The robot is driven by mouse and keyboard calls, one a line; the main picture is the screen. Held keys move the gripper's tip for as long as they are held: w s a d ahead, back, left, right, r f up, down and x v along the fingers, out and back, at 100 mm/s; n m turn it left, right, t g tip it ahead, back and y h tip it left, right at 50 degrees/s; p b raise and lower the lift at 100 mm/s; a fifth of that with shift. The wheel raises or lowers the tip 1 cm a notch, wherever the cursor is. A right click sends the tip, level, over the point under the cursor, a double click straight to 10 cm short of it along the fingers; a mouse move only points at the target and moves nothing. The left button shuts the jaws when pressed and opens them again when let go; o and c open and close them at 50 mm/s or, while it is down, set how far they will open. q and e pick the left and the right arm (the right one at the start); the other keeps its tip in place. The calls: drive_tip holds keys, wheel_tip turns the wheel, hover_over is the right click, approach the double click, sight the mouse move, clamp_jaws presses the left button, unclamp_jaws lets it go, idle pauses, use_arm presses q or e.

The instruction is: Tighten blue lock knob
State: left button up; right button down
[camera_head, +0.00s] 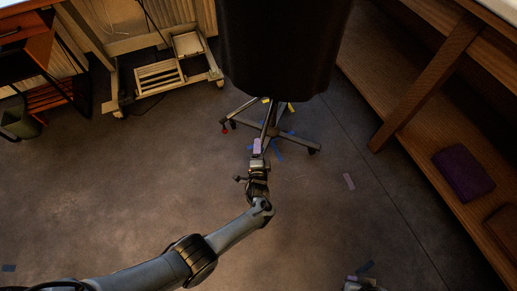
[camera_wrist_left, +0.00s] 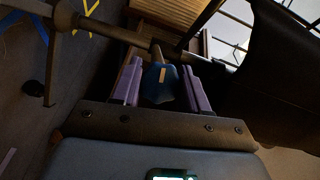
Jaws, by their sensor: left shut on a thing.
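The blue lock knob (camera_wrist_left: 158,84) is on the metal stand under the dark costume form (camera_head: 283,45), with a pale stripe on its face. In the left wrist view it sits between the two purple fingers of my left gripper (camera_wrist_left: 163,84), which is shut on it. In the head view my left gripper (camera_head: 257,147) is at the stand's lower pole, just above the wheeled base (camera_head: 287,137), and hides the knob. A small part of what seems my right gripper (camera_head: 362,284) shows at the bottom edge; its fingers are not clear.
The base's legs spread around my left gripper. A wooden shelf unit (camera_head: 408,118) with a folded purple cloth (camera_head: 463,172) stands on the right. A pale wheeled rack (camera_head: 160,78) and a dark bin (camera_head: 20,124) stand at the left. The floor between is open, with tape pieces.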

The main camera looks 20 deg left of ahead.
idle(0.3)
use_arm(q)
drive_tip(key=o, duration=0.9)
drive_tip(key=shift+o, duration=0.2)
